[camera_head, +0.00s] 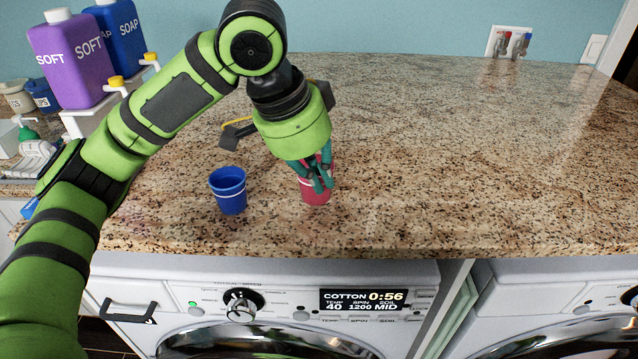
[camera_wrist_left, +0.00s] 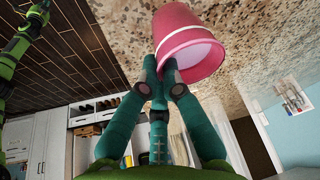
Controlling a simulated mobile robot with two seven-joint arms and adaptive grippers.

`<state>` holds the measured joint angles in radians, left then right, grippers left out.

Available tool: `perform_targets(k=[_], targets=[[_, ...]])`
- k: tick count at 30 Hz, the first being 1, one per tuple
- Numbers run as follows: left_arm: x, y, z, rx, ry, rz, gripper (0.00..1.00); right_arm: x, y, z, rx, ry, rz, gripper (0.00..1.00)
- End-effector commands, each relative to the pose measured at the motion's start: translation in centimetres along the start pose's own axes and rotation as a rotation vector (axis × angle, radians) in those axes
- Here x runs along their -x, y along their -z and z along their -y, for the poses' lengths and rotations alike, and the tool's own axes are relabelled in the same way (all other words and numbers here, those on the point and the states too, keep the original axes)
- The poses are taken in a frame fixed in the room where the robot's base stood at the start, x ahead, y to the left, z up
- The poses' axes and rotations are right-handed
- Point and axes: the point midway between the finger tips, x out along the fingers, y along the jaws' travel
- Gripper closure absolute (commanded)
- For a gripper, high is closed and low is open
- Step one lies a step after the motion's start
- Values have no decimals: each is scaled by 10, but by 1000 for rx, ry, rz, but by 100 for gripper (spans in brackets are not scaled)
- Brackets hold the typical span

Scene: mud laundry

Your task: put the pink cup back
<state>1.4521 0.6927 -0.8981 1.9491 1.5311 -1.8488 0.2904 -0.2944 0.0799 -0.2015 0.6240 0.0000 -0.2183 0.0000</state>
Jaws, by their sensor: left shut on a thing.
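The pink cup (camera_head: 316,196) is on or just above the granite counter near its front edge, to the right of the blue cup (camera_head: 229,190). My left gripper (camera_head: 317,178) comes down over it from above and is shut on it, its teal fingers hiding part of the cup. In the left wrist view the pink cup (camera_wrist_left: 190,40) sits at the fingertips of my left gripper (camera_wrist_left: 163,75), with its pale inside partly showing. I cannot tell whether its base touches the counter.
A purple SOFT bottle (camera_head: 70,60) and a blue SOAP bottle (camera_head: 122,38) stand on a white stand at the back left. A washing machine (camera_head: 260,300) is below the counter edge. The counter (camera_head: 480,150) is clear on the right.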

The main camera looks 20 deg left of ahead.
Motion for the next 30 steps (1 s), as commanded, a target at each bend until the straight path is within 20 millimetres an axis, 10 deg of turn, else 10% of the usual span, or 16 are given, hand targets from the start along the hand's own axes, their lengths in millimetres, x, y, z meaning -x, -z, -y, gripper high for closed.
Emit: perform_targets(k=[14,17,30], targets=[[-24,-9,-2,0,0,0,100,5,-5,-2,-2,-2,9,100],[-25,-9,-2,0,0,0,70,5,-7,-1,-2,-2,12,100],[-17,-8,-1,1,0,-2,70,4,-8,-1,-2,-1,15,100]])
